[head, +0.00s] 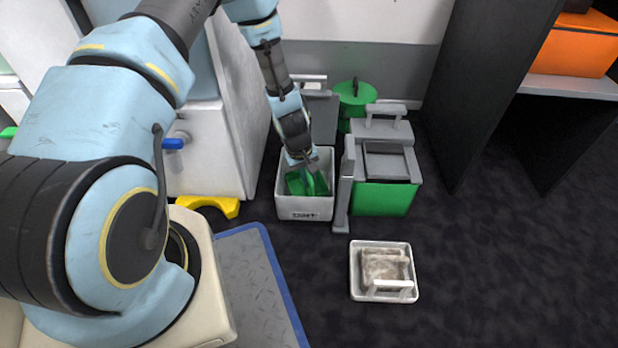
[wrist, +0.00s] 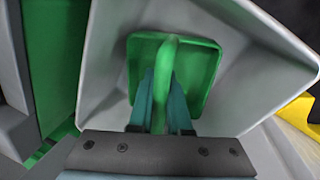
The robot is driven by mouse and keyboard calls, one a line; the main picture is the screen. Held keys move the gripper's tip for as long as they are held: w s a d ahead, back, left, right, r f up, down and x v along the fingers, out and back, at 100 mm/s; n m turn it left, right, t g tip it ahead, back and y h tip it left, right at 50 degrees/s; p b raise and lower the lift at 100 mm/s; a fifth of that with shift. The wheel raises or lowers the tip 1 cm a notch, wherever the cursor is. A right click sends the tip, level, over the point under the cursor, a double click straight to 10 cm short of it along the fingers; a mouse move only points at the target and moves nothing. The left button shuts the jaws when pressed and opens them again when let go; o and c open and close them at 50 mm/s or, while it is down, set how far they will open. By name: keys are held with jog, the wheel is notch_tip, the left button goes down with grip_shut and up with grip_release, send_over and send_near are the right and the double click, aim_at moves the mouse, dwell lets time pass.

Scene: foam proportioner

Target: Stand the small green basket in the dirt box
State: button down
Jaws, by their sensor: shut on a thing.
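The small green basket (head: 297,184) is inside the light grey dirt box (head: 306,208), which stands on the dark floor and bears dark lettering on its front. My gripper (head: 310,172) reaches down into the box from above and is shut on the basket's handle. In the wrist view the basket (wrist: 205,75) lies between the box walls (wrist: 255,60), with its upright green handle between my two fingertips (wrist: 162,90). I cannot tell whether the basket's base touches the box floor.
A green bin with a grey lid (head: 383,196) stands close on the right of the box. A round green container (head: 354,97) is behind. A white cabinet (head: 215,150) and a yellow piece (head: 210,205) are on the left. A white tray (head: 354,275) lies on the floor in front.

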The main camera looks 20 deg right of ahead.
jog(key=shift+f+b, duration=0.4)
jog(key=shift+f, duration=0.25)
jog(key=c, duration=1.2)
grip_release()
jog(key=shift+o, duration=0.2)
jog(key=shift+r, duration=0.15)
notch_tip(320, 180, up, 11)
jog(key=a+p, duration=0.2)
jog(key=p, duration=0.7)
jog(key=shift+f, duration=0.2)
